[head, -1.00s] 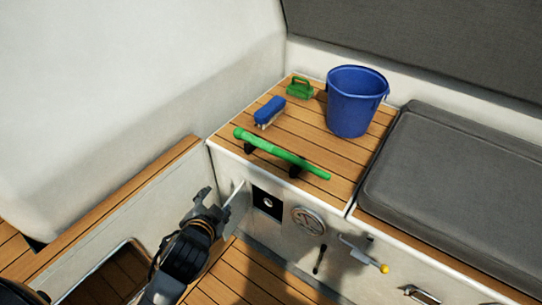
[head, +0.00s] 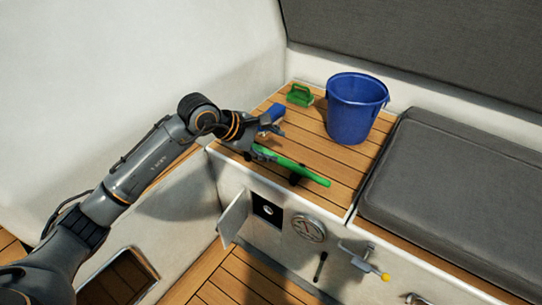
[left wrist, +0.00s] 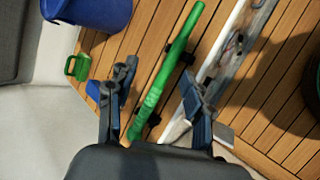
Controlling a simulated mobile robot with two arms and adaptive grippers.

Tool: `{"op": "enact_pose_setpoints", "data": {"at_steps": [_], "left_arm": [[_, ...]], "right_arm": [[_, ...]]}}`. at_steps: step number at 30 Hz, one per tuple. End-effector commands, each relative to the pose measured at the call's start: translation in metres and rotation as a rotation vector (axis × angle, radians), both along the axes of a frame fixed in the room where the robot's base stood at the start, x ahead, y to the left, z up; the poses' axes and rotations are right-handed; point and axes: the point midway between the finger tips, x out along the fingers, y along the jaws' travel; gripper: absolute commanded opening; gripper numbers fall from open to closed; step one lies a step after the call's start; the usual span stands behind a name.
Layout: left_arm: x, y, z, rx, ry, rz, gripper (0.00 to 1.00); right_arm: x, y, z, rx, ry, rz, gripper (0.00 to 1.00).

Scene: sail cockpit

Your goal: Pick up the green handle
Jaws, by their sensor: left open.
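The green handle (head: 300,170) is a long green bar on black supports, lying along the front edge of the wooden bench top. It also shows in the left wrist view (left wrist: 172,62), running between the two fingers. My left gripper (head: 266,146) is open and over the left end of the bar, hiding that end in the head view. In the left wrist view my left gripper (left wrist: 158,88) has a finger on each side of the bar, with nothing held. I cannot tell how high the fingers are above it. My right gripper is not in view.
A green-handled scrubber (head: 299,95) and a blue bucket (head: 355,108) stand farther back. A small door (head: 234,216) stands open below. A grey cushion (head: 450,185) covers the bench at right.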

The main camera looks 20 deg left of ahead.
Motion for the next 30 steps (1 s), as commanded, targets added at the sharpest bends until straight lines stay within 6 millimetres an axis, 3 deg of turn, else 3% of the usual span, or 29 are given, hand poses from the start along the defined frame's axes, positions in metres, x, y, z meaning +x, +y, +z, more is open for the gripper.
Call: {"op": "enact_pose_setpoints", "data": {"at_steps": [1,3,6,8,17,30], "left_arm": [[0.008,0.025,-0.001,0.115,-0.005,0.013,0.51],[0.013,0.052,-0.004,0.242,0.0,0.028,0.51],[0.018,0.078,-0.004,0.35,0.012,0.045,0.51],[0.02,0.084,-0.008,0.38,0.016,0.05,0.51],[0.047,0.075,-0.055,0.389,0.022,0.051,0.51],[0.071,0.063,-0.094,0.385,0.021,0.051,0.51]], "right_arm": [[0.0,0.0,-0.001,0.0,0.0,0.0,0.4],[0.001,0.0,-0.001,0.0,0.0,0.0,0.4],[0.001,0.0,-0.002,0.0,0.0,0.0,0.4],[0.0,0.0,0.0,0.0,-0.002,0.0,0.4],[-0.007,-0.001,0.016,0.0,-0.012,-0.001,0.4],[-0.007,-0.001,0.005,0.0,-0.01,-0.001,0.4]]}}
